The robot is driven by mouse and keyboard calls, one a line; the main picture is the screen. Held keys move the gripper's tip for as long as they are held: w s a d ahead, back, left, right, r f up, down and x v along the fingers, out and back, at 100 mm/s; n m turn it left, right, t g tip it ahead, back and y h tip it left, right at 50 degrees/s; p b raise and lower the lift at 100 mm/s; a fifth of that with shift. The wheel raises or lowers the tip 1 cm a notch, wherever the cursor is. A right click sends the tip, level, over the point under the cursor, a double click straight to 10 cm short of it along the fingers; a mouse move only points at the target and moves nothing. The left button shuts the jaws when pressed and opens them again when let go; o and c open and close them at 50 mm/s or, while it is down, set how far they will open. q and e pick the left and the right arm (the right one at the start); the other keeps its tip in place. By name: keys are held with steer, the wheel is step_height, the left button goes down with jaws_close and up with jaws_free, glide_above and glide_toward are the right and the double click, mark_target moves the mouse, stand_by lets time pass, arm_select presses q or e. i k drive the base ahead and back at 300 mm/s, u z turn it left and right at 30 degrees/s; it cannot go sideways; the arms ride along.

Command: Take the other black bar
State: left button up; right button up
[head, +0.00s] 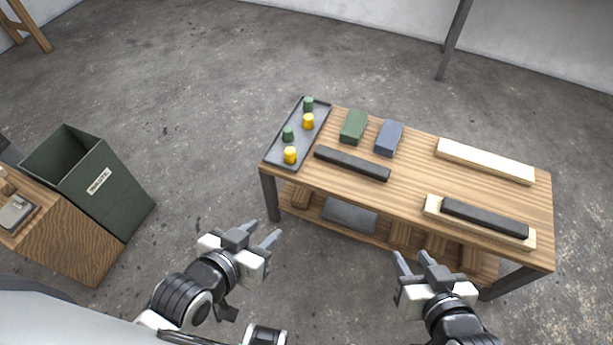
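One black bar (352,163) lies directly on the wooden table, left of the middle, close to the grey tray. Another black bar (484,217) lies on top of a pale wooden strip (432,206) near the table's front right. My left gripper (272,239) is open and empty, in front of the table's left end and apart from it. My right gripper (411,259) points toward the table's front edge, below the bar on the strip in the picture. It holds nothing that I can see, and its two fingers look apart.
The table (405,190) also carries a grey tray (272,158) with green and yellow cylinders, a green block (353,127), a blue block (389,138) and a bare pale strip (485,161). A dark green bin (110,190) stands at the left. The floor between is clear.

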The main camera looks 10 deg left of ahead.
mark_target(367, 167)
steer(key=u, duration=0.6)
steer(key=k, duration=0.85)
steer(key=u, duration=1.1)
steer(key=i, duration=1.65)
steer(key=z, duration=1.4)
steer(key=i, duration=1)
steer(key=z, duration=0.95)
